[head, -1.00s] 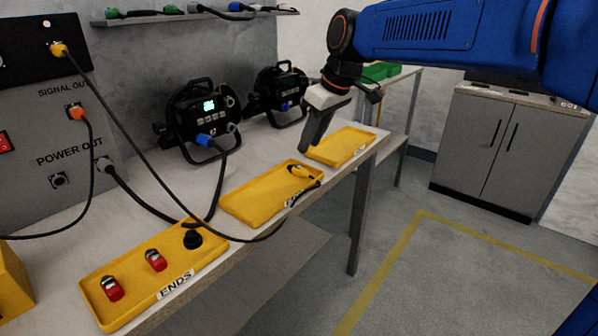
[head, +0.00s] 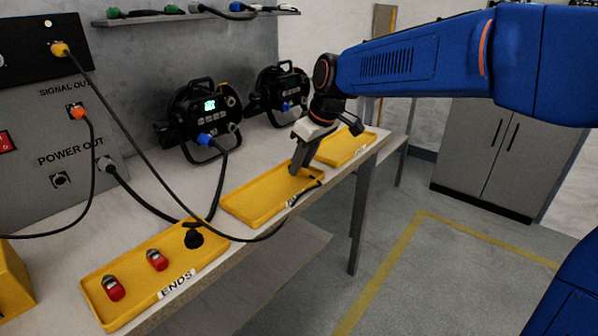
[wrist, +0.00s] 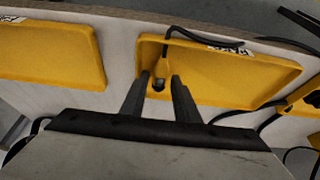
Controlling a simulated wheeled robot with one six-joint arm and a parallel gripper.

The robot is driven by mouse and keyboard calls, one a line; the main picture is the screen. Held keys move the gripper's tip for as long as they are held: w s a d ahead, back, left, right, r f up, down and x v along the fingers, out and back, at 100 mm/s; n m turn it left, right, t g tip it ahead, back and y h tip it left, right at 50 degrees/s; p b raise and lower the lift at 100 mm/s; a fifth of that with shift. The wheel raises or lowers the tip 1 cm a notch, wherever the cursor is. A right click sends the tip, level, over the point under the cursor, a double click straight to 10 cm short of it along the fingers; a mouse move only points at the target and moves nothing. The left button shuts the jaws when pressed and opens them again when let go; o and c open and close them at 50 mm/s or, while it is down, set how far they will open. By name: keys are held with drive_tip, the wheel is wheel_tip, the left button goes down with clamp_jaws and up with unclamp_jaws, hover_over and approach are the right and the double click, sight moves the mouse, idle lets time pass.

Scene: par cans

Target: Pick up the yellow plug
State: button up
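The yellow plug (wrist: 159,66) lies in the middle yellow tray (wrist: 235,80), its black cable running out over the tray's edge. In the wrist view my gripper (wrist: 160,77) is open, with one finger on each side of the plug's greyish end. I cannot tell whether the fingers touch it. In the head view my gripper (head: 295,168) points down over the far end of the same tray (head: 250,200) and hides the plug.
Another yellow connector (head: 60,49) sits in the signal panel. An empty-looking tray (head: 345,148) lies beyond. Two lamps (head: 205,120) (head: 281,93) stand behind. A dark cable (head: 150,160) crosses the bench.

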sight(302, 168)
drive_tip(key=shift+c, duration=0.3)
clamp_jaws()
wheel_tip(302, 168, up, 10)
idle(0.4)
